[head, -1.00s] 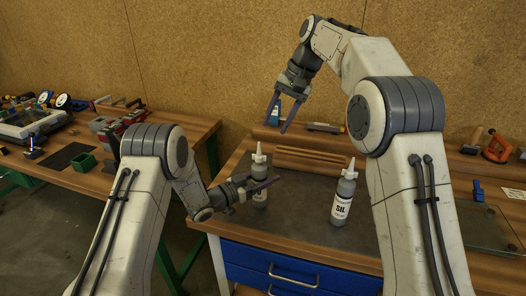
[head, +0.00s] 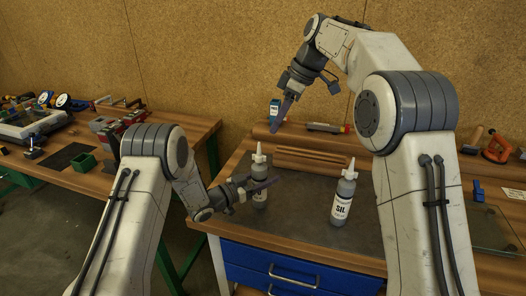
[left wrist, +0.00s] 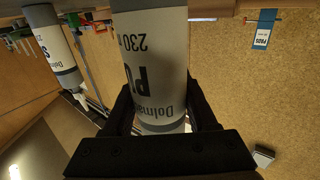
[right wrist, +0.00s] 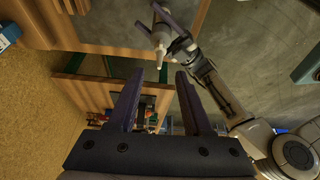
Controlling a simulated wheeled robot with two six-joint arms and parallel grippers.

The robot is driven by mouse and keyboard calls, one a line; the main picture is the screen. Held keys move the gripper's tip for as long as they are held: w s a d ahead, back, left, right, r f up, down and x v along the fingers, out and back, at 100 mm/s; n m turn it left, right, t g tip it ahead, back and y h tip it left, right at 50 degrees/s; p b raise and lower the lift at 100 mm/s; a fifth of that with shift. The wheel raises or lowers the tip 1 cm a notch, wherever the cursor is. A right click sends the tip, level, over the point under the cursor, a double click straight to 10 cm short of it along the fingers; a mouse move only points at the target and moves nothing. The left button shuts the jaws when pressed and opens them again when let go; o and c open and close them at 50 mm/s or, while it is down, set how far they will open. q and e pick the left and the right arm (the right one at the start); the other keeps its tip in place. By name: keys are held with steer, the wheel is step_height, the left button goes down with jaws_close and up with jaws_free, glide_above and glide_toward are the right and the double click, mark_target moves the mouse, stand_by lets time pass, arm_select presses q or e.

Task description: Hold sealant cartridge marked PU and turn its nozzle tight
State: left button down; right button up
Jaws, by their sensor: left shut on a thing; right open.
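The cartridge marked PU (left wrist: 150,65) stands upright on the bench, its grey body partly hidden behind the fingers in the head view (head: 259,198). Its pale nozzle (head: 259,151) points up. My left gripper (head: 264,187) is shut around the body from the side; its dark fingers flank the cartridge in the left wrist view. My right gripper (head: 279,122) is open and empty, up and behind the cartridge, apart from it. In the right wrist view the nozzle (right wrist: 161,42) lies beyond the gap between my open fingers (right wrist: 157,82).
A second cartridge marked SIL (head: 342,207) stands to the right of PU. Wooden strips (head: 312,158) lie behind them. A side table (head: 95,180) with tools is at left.

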mark_target(262, 156)
steer(key=x, duration=1.1)
steer(key=shift+f, duration=0.15)
jaws_close()
